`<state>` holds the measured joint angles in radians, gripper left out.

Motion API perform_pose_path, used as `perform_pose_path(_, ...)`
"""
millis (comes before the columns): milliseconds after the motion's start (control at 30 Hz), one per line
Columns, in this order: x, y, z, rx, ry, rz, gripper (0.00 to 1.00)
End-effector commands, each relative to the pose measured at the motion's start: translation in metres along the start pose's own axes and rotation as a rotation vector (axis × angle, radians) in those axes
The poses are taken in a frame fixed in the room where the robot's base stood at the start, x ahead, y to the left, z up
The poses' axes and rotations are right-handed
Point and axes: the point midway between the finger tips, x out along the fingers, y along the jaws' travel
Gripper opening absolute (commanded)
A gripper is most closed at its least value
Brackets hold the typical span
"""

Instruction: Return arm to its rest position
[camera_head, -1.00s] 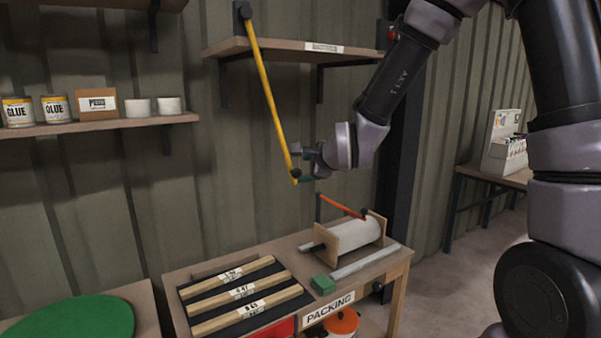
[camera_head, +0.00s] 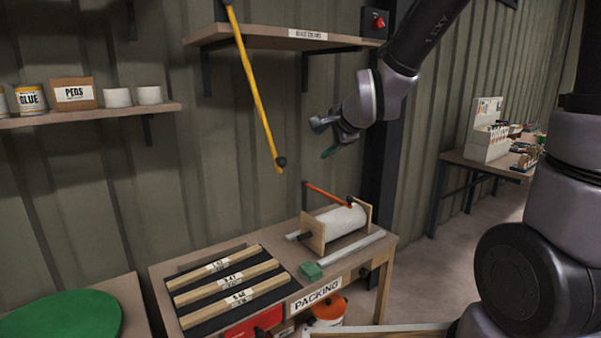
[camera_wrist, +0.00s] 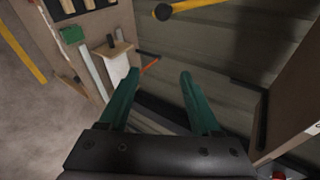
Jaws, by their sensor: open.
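My gripper (camera_head: 326,138) is in the air in front of the ribbed wall, above the packing bench and to the right of the hanging yellow bar (camera_head: 256,100). In the wrist view my gripper (camera_wrist: 160,82) shows two green fingers spread apart with nothing between them. The yellow bar (camera_wrist: 200,5) also shows at the top of the wrist view, apart from the fingers. It hangs down from beside the upper shelf and ends in a dark knob.
The packing bench (camera_head: 378,255) carries a white roll (camera_head: 338,222) in a wooden stand, a green block (camera_head: 311,270) and several labelled wooden strips. A shelf (camera_head: 270,35) juts out above. A red button (camera_head: 378,22) is near the arm. A side table (camera_head: 470,158) stands right.

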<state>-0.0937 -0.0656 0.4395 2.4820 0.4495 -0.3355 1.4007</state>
Motion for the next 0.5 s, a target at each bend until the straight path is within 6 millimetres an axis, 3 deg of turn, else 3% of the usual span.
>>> perform_pose_path(33,-0.021,-0.006,-0.019,-0.087,0.028,0.021,0.65)
perform_pose_path(200,-0.093,0.001,-0.068,-0.388,0.059,0.159,0.65)
perform_pose_path(333,-0.154,0.016,-0.093,-0.580,0.036,0.256,0.65)
perform_pose_path(500,-0.217,0.041,-0.106,-0.752,-0.033,0.335,0.65)
